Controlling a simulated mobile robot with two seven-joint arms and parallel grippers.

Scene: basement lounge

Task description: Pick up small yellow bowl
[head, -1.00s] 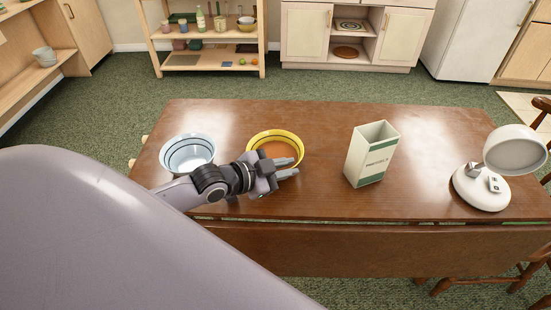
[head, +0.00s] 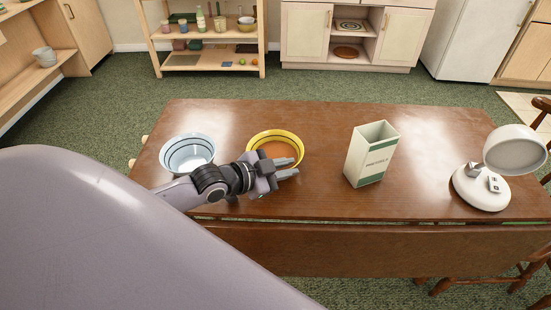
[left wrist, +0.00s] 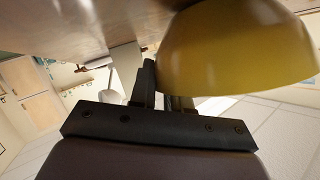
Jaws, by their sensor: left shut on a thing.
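The small yellow bowl (head: 276,138) is at the middle of the wooden table, upright, with a dark stripe inside its rim. It fills the upper right of the left wrist view (left wrist: 235,50). My left gripper (head: 288,168) is at the bowl's near right side, with its fingers shut on the bowl's wall. In the left wrist view, the fingers stand at the bowl's edge and the bowl partly hides one of them. The gripper hides the near part of the bowl in the head view. I cannot tell whether the bowl touches the table. My right gripper is not in view.
The wooden table (head: 330,200) also holds a light blue bowl (head: 187,152) left of the yellow one, close to my left arm. A tall open carton (head: 371,154) stands to the right, and a white lamp (head: 482,188) at the far right. Bare tabletop lies between bowl and carton.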

